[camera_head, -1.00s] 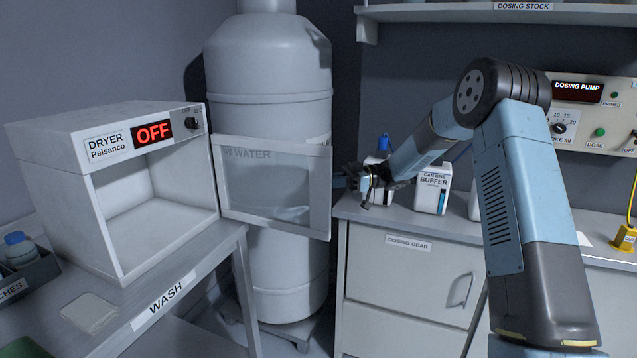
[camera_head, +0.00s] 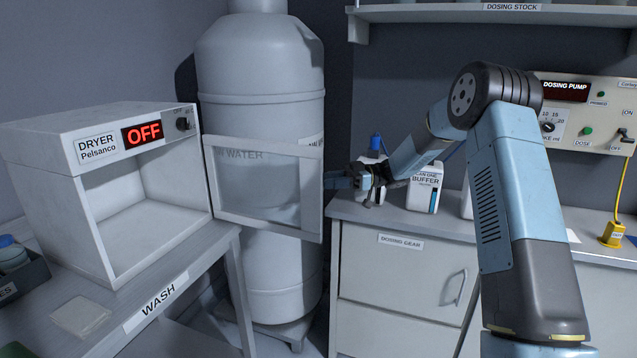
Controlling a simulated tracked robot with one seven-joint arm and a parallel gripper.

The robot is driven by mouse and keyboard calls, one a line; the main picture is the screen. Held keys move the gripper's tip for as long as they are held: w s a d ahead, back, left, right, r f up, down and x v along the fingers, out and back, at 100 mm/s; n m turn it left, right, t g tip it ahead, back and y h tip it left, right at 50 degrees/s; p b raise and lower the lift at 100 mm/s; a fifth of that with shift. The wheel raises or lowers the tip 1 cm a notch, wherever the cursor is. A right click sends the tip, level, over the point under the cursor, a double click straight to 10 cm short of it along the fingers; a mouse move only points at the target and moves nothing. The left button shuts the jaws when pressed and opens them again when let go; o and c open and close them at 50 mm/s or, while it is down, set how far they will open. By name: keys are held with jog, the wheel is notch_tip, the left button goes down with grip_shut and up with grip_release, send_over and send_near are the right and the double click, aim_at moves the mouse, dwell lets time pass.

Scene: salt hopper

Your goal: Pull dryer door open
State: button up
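The dryer (camera_head: 98,133) is a white box on the left bench, with a red OFF display. Its door (camera_head: 213,196), a clear pane in a pale frame, stands swung wide open to the right, in front of the water tank. The dryer's inside shows as empty. My gripper (camera_head: 336,181) is at the right edge of the door, pointing left.
The large grey water tank (camera_head: 262,70) stands behind the door. The wash bench (camera_head: 200,262) is below the dryer. On the right, a counter (camera_head: 345,208) holds a white buffer container (camera_head: 424,187) near my wrist and a dosing pump (camera_head: 600,125). A dark rack (camera_head: 25,278) sits at the left edge.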

jog(key=v, duration=1)
jog(key=shift+w+d, duration=0.15)
jog(key=shift+w, duration=0.05)
jog(key=w+a+r+m+t+h, duration=0.1)
jog(key=w+r+m+t+h, duration=0.15)
jog(key=r+t, duration=0.5)
jog(key=w+a+r+m+t+h, duration=0.1)
jog(key=r+m+t, duration=0.3)
jog(key=r+t, duration=0.4)
jog(key=s+d+r+m+t+h, duration=0.5)
jog(key=s+d+r+m+h, duration=0.3)
jog(key=s+d+r+h, duration=0.15)
jog(key=s+d+f+m+g+h, duration=0.2)
jog(key=s+d+f+m+h, duration=0.1)
jog(key=s, duration=0.6)
jog(key=s+d+f+m+g+h, duration=0.2)
jog(key=s+d+h, duration=0.15)
jog(key=s, duration=0.45)
jog(key=s+a+f+m+g+y, duration=0.1)
jog(key=s+f, duration=0.4)
jog(key=s, duration=0.6)
jog(key=s+a+f+m+g+y, duration=0.1)
jog(key=s+f+g, duration=0.3)
jog(key=s, duration=0.7)
jog(key=shift+f+g, duration=0.35)
jog(key=shift+f, duration=0.4)
